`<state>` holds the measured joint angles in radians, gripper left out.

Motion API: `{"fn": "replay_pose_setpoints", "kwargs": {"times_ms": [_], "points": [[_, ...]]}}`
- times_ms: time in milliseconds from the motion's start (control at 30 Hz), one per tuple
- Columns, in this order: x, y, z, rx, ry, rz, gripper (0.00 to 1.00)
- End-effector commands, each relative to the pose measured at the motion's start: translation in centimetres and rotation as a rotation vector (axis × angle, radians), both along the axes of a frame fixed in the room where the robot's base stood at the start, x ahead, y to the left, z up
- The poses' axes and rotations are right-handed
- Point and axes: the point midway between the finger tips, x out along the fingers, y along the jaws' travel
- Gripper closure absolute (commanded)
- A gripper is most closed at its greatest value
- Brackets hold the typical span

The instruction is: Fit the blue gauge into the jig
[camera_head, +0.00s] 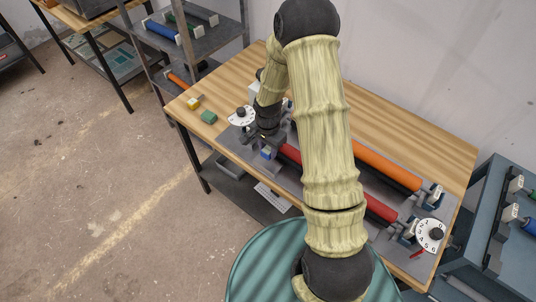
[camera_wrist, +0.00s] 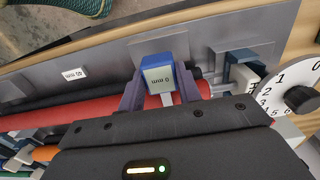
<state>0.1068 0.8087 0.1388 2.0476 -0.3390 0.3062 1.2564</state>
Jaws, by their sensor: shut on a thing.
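The blue gauge (camera_wrist: 154,61) is a small block with a pale, labelled face. My gripper (camera_wrist: 162,90) is shut on it, with one dark finger on each side. In the head view, the blue gauge (camera_head: 267,153) shows small at my gripper (camera_head: 264,140), at the near left part of the grey machine bed (camera_wrist: 108,55). In the wrist view it appears over the bed beside the red roller (camera_wrist: 88,110). I cannot tell whether it touches the bed. Which part is the jig is not clear, and my arm hides much of the machine in the head view.
A numbered dial (camera_wrist: 298,98) and a blue-grey bracket (camera_wrist: 240,75) stand right of the gauge in the wrist view. An orange roller (camera_head: 388,165) lies farther back.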

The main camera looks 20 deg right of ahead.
Motion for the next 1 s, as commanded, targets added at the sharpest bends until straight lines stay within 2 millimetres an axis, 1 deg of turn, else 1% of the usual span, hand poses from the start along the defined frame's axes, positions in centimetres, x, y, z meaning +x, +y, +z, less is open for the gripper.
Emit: {"fn": "replay_pose_setpoints", "kwargs": {"times_ms": [67, 167, 300, 400, 500, 700, 967, 1000], "points": [[0.0, 0.0, -0.2, 0.000, 0.001, 0.000, 0.94], [-0.1, 0.0, -1.0, 0.000, 0.004, 0.001, 0.94], [-0.1, 0.1, -2.9, 0.001, 0.004, 0.002, 0.94], [-0.1, 0.0, -3.8, 0.000, 0.002, 0.001, 0.94], [0.0, 0.0, -4.2, 0.000, 0.000, 0.001, 0.94], [0.0, 0.0, -4.2, 0.000, 0.000, 0.000, 0.94], [0.0, 0.0, -4.9, 0.001, 0.001, 0.000, 0.94], [0.0, 0.0, -4.9, 0.001, 0.001, 0.000, 0.64]]}}
